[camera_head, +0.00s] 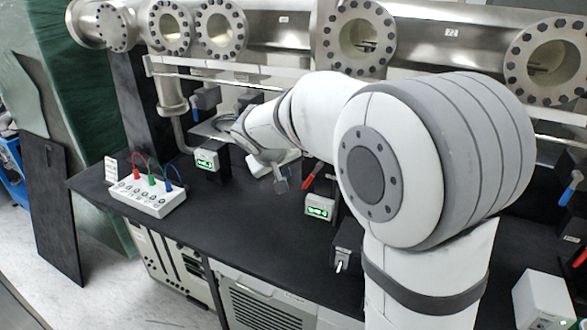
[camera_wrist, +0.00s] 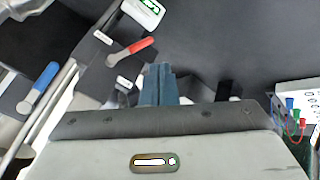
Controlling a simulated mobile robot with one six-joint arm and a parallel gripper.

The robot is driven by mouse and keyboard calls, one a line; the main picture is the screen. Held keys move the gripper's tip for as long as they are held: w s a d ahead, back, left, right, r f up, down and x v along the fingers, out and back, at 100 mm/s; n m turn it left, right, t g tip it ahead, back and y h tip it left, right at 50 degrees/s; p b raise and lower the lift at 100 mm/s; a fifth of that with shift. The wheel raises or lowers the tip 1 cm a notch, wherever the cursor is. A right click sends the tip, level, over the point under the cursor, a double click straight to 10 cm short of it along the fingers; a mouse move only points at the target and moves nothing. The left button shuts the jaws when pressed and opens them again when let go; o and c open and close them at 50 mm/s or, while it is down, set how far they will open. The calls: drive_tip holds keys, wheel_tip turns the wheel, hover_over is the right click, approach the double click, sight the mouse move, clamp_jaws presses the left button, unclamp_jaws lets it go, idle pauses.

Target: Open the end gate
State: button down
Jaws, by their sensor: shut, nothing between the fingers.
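No label that I can read marks the end gate, so I cannot tell which valve it is. A red lever (camera_head: 312,176) stands beside a small box with a green display in the head view; a red lever (camera_wrist: 130,51) also shows at the upper left of the wrist view. A blue lever (camera_wrist: 40,85) lies further left there, and a blue lever (camera_head: 205,99) shows under the pipework in the head view. My gripper (camera_wrist: 158,84) is shut and empty, below and right of the red lever in the wrist view. In the head view my gripper (camera_head: 281,185) hangs above the black bench.
A white box with coloured plugs (camera_head: 148,196) stands on the left of the black bench (camera_head: 245,225). Green display boxes (camera_head: 319,207) (camera_head: 207,160) stand near the back. Steel flanged pipes (camera_head: 270,28) run above.

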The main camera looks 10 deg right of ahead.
sight(312, 176)
drive_tip(key=w+d+r+p+x, duration=0.1)
drive_tip(key=d+p+x, duration=0.1)
drive_tip(key=x, duration=1.1)
drive_tip(key=shift+w+r+p, duration=0.25)
drive_tip(key=shift+r+p, duration=0.15)
drive_tip(key=shift+p, duration=0.25)
